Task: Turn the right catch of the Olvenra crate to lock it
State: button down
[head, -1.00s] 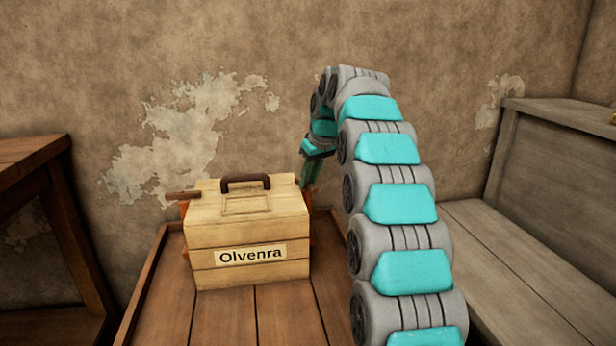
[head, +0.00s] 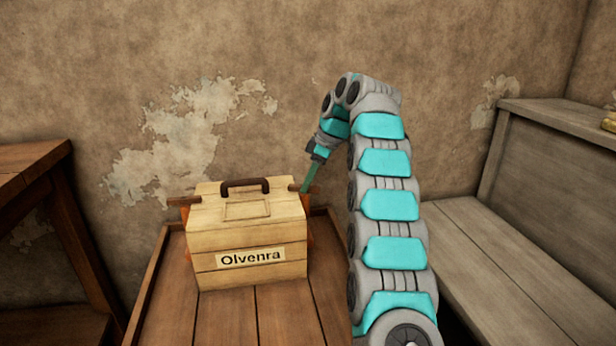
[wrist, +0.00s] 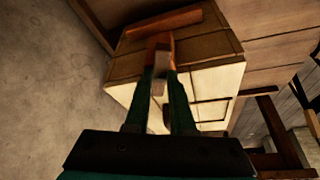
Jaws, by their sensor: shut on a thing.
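The Olvenra crate (head: 250,240) is a pale wooden box with a dark handle on its lid, standing on a brown wooden table. A brown bar sticks out at its left upper edge (head: 184,201), with orange below it. The right catch (head: 314,189) shows as a short brown piece at the right upper edge; orange shows lower on that side. My gripper (head: 306,186) reaches down to the right catch from the upper right. In the wrist view, my gripper (wrist: 160,75) is shut on an orange-brown part (wrist: 160,44) at the crate's side, near a reddish-brown bar (wrist: 165,22).
The wooden table (head: 225,315) has bare boards in front of the crate. A darker table (head: 30,155) stands at the left. A grey wooden bench (head: 500,260) lies to the right of my arm. The stained wall is close behind.

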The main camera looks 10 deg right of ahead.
dwell(0.3)
jog(key=c, duration=0.8)
grip_release()
jog(key=shift+o, duration=0.2)
jog(key=shift+r, duration=0.1)
